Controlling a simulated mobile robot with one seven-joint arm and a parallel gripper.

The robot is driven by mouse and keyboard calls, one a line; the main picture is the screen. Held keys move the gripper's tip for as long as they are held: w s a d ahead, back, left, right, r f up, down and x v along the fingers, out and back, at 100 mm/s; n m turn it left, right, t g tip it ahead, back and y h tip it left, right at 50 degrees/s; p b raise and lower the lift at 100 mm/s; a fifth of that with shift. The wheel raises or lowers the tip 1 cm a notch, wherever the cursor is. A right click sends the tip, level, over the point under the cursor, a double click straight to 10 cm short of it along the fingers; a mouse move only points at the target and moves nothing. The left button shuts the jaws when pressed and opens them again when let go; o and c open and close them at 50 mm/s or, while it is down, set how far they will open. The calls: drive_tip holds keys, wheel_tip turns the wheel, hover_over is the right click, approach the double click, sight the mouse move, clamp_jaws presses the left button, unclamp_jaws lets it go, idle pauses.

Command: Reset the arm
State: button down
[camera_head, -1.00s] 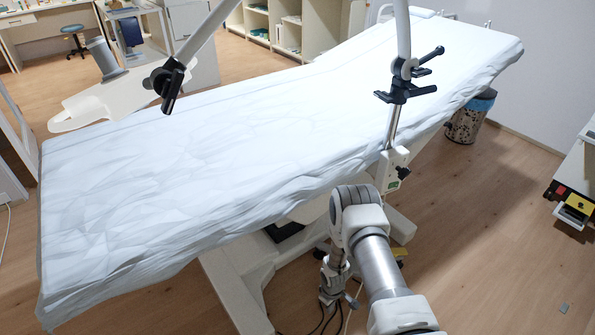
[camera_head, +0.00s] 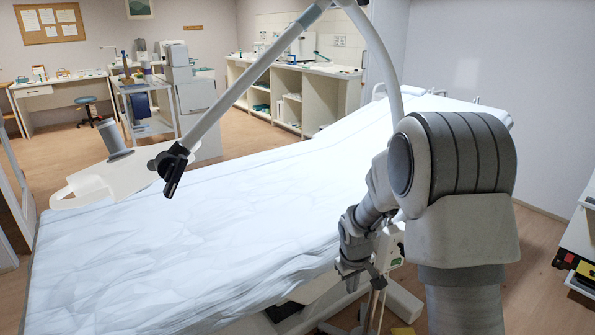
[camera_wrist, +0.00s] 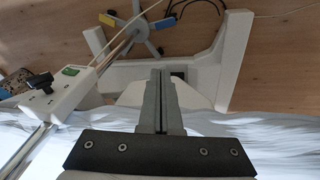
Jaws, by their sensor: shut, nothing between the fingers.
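My arm rises large in the right half of the head view, bent at a thick grey joint. Its far end hangs down beside the couch's near side. My gripper (camera_wrist: 161,76) shows in the wrist view with its two fingers together and nothing between them. In the head view my gripper (camera_head: 378,281) is small and partly in front of the couch's side. The couch (camera_head: 190,225) has a white sheet and a raised far end. In the wrist view the white couch base (camera_wrist: 150,52) lies beyond the fingertips.
A curved metal rail (camera_head: 378,50) and a straight bar with a black clamp (camera_head: 173,165) stand over the couch. A white control box with a green switch (camera_wrist: 75,70) is left of my fingers. A multi-legged stand (camera_wrist: 140,25) is on the floor. Shelves (camera_head: 290,95) line the back wall.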

drive_tip(key=s+d+r+m+t, duration=0.1)
drive_tip(key=s+r, duration=0.5)
drive_tip(key=r, duration=0.3)
drive_tip(key=s+r+m+t, duration=0.1)
drive_tip(key=s+r+m, duration=0.1)
drive_tip(key=s+r, duration=0.55)
drive_tip(key=s+r+m+t, duration=0.1)
drive_tip(key=s+r, duration=0.3)
drive_tip(key=s, duration=0.3)
drive_tip(key=s+r+m, duration=0.1)
drive_tip(key=s+r, duration=0.2)
drive_tip(key=s, duration=0.4)
wheel_tip(320, 180, up, 18)
drive_tip(key=p, duration=1.8)
drive_tip(key=shift+s+a+r+y, duration=0.25)
drive_tip(key=shift+y, duration=0.15)
